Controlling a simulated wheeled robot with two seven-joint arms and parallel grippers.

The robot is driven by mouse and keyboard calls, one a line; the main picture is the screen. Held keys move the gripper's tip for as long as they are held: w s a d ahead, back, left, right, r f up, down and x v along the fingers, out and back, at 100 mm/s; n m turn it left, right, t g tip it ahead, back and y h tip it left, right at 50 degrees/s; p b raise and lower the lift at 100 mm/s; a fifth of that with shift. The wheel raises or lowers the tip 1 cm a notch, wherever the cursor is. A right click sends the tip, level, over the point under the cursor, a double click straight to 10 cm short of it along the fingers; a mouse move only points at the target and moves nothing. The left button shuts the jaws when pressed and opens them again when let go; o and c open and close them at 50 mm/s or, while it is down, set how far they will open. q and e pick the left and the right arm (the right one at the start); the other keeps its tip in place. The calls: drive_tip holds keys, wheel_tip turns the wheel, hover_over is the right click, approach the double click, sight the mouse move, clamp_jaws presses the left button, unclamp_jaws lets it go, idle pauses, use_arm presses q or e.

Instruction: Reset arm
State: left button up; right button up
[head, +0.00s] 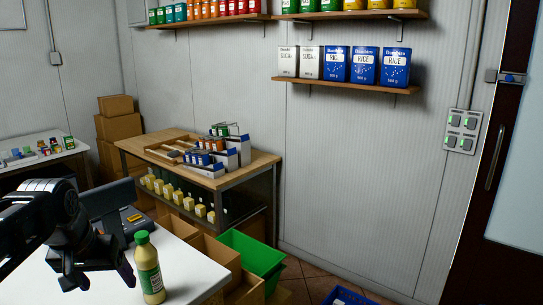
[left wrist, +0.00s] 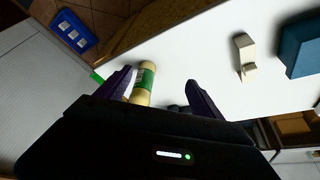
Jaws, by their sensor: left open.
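My left gripper (head: 100,282) hangs over the left side of a white counter (head: 95,285) in the head view, its fingers apart and nothing held. A pale yellow bottle with a green cap and green label (head: 150,270) stands upright on the counter just right of the gripper. In the left wrist view the spread fingers (left wrist: 160,88) show with the bottle (left wrist: 146,78) beyond them, close to the left finger. I cannot tell whether finger and bottle touch. My right gripper is in neither view.
A dark scale-like device (head: 120,222) stands at the counter's back. Cardboard boxes (head: 217,252), a green crate (head: 254,256) and a blue basket (head: 343,297) are right of the counter. A wooden table (head: 262,166) holds several goods behind. Wall shelves (head: 350,84) hang higher up.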

use_arm(q)
drive_tip(key=w+d+f+h, duration=0.1)
drive_tip(key=w+d+f, duration=0.25)
drive_tip(key=f, duration=0.45)
drive_tip(key=w+d+f+h, duration=0.2)
drive_tip(key=d+f, duration=0.2)
drive_tip(key=f, duration=0.4)
drive_tip(key=s+d+f+m+g+h, duration=0.1)
drive_tip(key=d+f, duration=0.4)
drive_tip(key=f, duration=0.2)
drive_tip(key=s+d+f+g+h, duration=0.1)
drive_tip(key=d+f, duration=0.4)
drive_tip(key=f, duration=0.2)
drive_tip(key=s+d+f+g, duration=0.1)
drive_tip(key=s+d+f, duration=0.4)
drive_tip(key=s+f, duration=0.4)
drive_tip(key=s+d+f+g, duration=0.1)
drive_tip(key=s+d+f, duration=0.5)
drive_tip(key=s+f, duration=0.3)
drive_tip(key=s, duration=0.3)
drive_tip(key=shift+s+d+f, duration=0.2)
drive_tip(key=shift+s+f, duration=0.15)
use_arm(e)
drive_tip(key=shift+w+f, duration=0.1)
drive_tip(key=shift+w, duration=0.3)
